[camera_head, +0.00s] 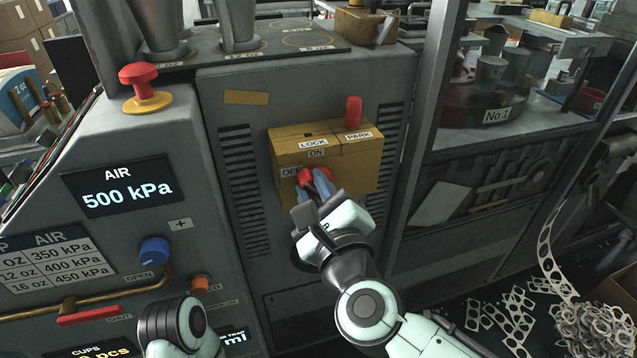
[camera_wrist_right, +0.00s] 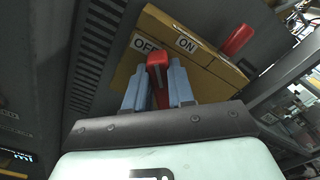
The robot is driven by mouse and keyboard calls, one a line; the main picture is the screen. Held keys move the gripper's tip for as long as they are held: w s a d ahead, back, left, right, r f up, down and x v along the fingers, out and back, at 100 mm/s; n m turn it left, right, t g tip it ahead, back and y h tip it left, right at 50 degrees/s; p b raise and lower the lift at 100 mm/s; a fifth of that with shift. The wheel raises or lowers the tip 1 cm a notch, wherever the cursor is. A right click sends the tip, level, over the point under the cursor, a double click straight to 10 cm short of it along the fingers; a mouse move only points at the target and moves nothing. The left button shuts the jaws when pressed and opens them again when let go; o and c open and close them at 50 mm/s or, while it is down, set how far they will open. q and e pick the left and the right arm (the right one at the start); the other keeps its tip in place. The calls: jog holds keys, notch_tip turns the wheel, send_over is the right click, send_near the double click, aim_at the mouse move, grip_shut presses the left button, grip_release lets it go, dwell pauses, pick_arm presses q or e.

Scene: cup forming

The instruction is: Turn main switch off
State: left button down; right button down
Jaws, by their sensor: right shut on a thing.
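The main switch box is a yellow box (camera_head: 357,163) on the grey machine front, with labels LOCK, PARK, ON and OFF. Its red switch handle (camera_head: 305,177) sits low on the box beside the OFF label; it also shows in the right wrist view (camera_wrist_right: 158,72), close to OFF and left of ON. My right gripper (camera_head: 316,184) is shut on this handle, its blue-grey fingers on either side of it. The fingers partly hide the handle. A second red peg (camera_head: 353,112) stands on top of the box near PARK. My left gripper is out of view.
Left of the box are an air display (camera_head: 120,189) reading 500 kPa, a red mushroom button (camera_head: 139,80), a blue knob (camera_head: 154,251) and a red lever (camera_head: 88,317). A dark frame post stands to the right. Punched scrap strips (camera_head: 510,318) lie at the lower right.

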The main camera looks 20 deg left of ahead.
jog(key=n, duration=0.2)
jog(key=n+p, duration=0.1)
jog(key=shift+s+a+f+n, duration=0.15)
jog(key=shift+a+f+n, duration=0.1)
jog(key=shift+n, duration=0.15)
jog(key=shift+f+n, duration=0.1)
jog(key=shift+n, duration=0.4)
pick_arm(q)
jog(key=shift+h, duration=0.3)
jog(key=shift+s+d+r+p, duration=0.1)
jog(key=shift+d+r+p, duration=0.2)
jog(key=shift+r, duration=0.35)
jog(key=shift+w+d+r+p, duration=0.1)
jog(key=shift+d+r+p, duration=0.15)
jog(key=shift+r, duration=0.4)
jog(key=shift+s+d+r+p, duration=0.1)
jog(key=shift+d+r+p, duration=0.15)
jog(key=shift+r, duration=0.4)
pick_arm(e)
jog(key=shift+f+n, duration=0.25)
jog(key=shift+n, duration=1)
jog(key=shift+f+n, duration=0.25)
jog(key=shift+n, duration=1)
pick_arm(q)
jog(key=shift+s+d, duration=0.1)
pick_arm(e)
jog(key=c, duration=1)
grip_release()
jog(key=shift+a+f, duration=0.1)
jog(key=shift+o, duration=0.2)
